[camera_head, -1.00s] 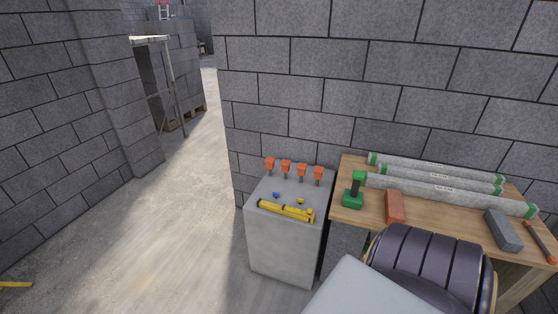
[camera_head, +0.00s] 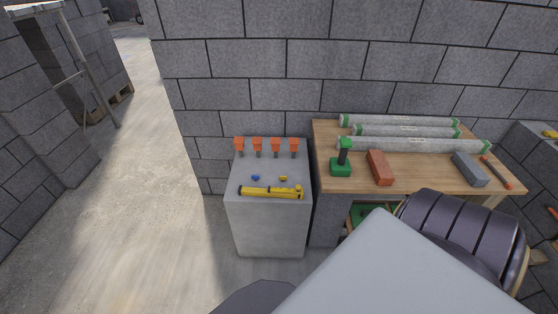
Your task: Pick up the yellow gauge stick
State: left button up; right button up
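The yellow gauge stick (camera_head: 270,192) lies flat along the front edge of the top of a grey concrete block (camera_head: 268,222). It has dark markings and a rounded knob at its right end. Nothing is touching it from above. Neither of my grippers shows in the head view; only light grey and dark parts of my own body fill the bottom and lower right.
Several orange-headed pieces (camera_head: 257,145) stand along the block's back edge. A small blue piece (camera_head: 255,178) and a small yellow piece (camera_head: 283,179) lie before them. A wooden table (camera_head: 410,178) holds a green-handled tool (camera_head: 341,162), a red brick (camera_head: 380,168), a grey block (camera_head: 470,169) and long tubes (camera_head: 412,144). Floor (camera_head: 130,220) is clear at left.

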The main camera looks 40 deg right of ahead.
aim_at(242, 191)
jog(key=i+j+z, duration=1)
